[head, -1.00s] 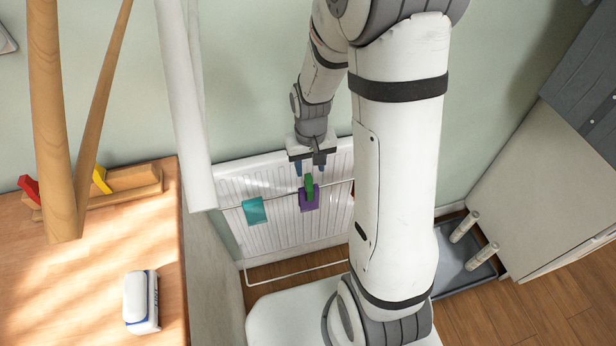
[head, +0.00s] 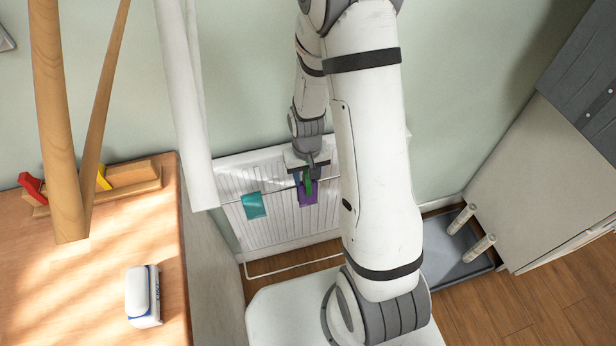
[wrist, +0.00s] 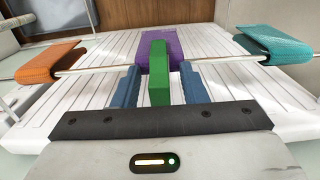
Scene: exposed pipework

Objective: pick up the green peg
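The green peg (head: 308,186) stands over the purple cloth (head: 306,198) that hangs on a thin line in front of a white radiator. It also shows in the wrist view (wrist: 159,75), upright in front of the purple cloth (wrist: 177,46). My gripper (wrist: 160,82) is open, with one blue finger on each side of the peg. A gap shows between the peg and each finger. In the head view my gripper (head: 306,179) is down at the peg and partly covers it.
A teal cloth (head: 253,205) hangs left of the peg in the head view, and an orange cloth (wrist: 50,62) shows in the wrist view. The ribbed white radiator (head: 270,229) lies close behind. A white vertical pipe (head: 186,110) stands to the left.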

